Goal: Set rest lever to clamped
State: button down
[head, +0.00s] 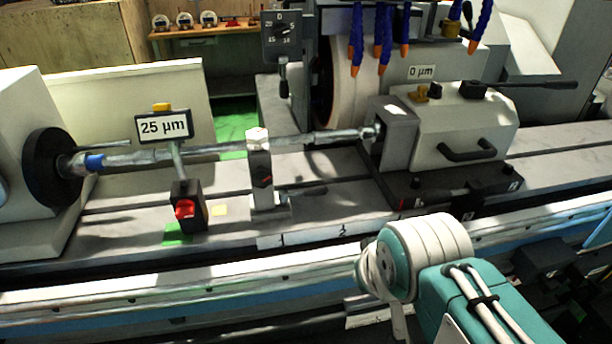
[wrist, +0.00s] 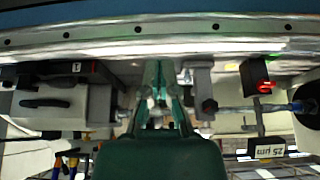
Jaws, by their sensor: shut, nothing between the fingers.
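The steady rest (head: 260,175) is a grey upright block on the machine bed, under the long shaft (head: 220,148). A dark lever-like handle (head: 306,190) lies low beside the rest, to its right; I cannot tell its setting. In the wrist view, which looks upside down, the rest (wrist: 200,88) stands just right of my gripper (wrist: 159,72). The teal fingers are shut and empty, apart from the rest as far as I can tell. In the head view only my arm shows at the lower right; the fingers are hidden.
A gauge marked 25 µm (head: 164,126) stands left of the rest, with a red switch (head: 185,209) below. The tailstock (head: 455,130) is at the right, the grinding wheel (head: 345,90) behind. Labels 1 and 2 mark the bed's front edge.

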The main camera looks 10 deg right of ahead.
jog(key=w+r, duration=0.4)
jog(key=w, duration=0.9)
jog(key=g, duration=0.2)
send_near(304, 193)
jog(key=w+d, duration=0.2)
jog(key=d, duration=0.1)
jog(key=shift+w+d+r, duration=0.1)
jog(key=shift+w+r, duration=0.15)
jog(key=shift+r, duration=0.1)
jog(key=x, duration=1)
jog(key=shift+w, duration=0.1)
